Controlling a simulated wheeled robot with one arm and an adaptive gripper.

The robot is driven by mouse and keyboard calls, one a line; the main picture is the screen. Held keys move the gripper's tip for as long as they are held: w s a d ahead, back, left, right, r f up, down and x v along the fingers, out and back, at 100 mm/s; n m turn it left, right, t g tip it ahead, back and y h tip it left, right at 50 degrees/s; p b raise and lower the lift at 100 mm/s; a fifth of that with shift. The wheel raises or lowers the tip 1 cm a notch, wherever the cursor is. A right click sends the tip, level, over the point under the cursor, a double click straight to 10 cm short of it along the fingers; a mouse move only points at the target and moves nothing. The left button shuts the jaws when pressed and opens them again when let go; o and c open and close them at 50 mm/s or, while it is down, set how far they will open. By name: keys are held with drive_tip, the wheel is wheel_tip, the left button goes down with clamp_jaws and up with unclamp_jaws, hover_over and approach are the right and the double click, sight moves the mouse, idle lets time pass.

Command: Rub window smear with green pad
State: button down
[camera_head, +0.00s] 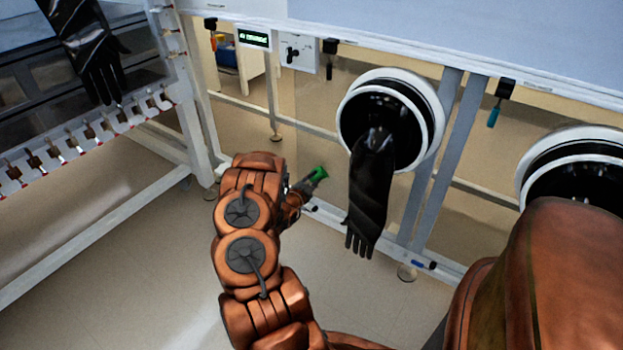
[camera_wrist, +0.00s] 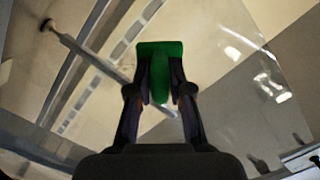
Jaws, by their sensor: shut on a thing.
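My gripper (camera_head: 305,187) is shut on the green pad (camera_head: 319,174), low in front of the frame and left of the hanging black glove. In the wrist view my gripper (camera_wrist: 160,88) has a dark finger on each side of the pad's grip, and the pad's flat green face (camera_wrist: 160,47) points away from me. A clear pane (camera_wrist: 225,90) shows around and beyond the pad. Pale streaks and bright spots show on its right part; I cannot tell smear from reflection. I cannot tell whether the pad touches the pane.
A black glove (camera_head: 370,190) hangs from a white round port (camera_head: 433,110) just right of my gripper. Another port (camera_head: 540,160) is at the right. A white rack (camera_head: 130,115) stands at the left. Open floor (camera_head: 130,240) lies between.

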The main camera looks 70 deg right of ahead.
drive_tip(key=shift+s+a+p, duration=0.2)
drive_tip(key=shift+s+p, duration=0.1)
drive_tip(key=shift+s, duration=0.5)
drive_tip(key=shift+s+a+p, duration=0.15)
drive_tip(key=shift+s+p, duration=0.1)
drive_tip(key=shift+s, duration=0.55)
drive_tip(key=shift+s+a+p, duration=0.15)
drive_tip(key=shift+s+p, duration=0.45)
drive_tip(key=shift+s, duration=0.45)
drive_tip(key=shift+s+a+p, duration=0.1)
drive_tip(key=shift+s+p, duration=0.45)
drive_tip(key=shift+s, duration=0.5)
approach(325, 178)
drive_tip(key=shift+s+d+f, duration=0.15)
drive_tip(key=shift+s+f, duration=0.1)
drive_tip(key=shift+s, duration=0.55)
drive_tip(key=shift+s+d+f, duration=0.15)
drive_tip(key=shift+s+f, duration=0.1)
drive_tip(key=shift+s, duration=0.6)
drive_tip(key=a, duration=0.3)
drive_tip(key=shift+w, duration=0.3)
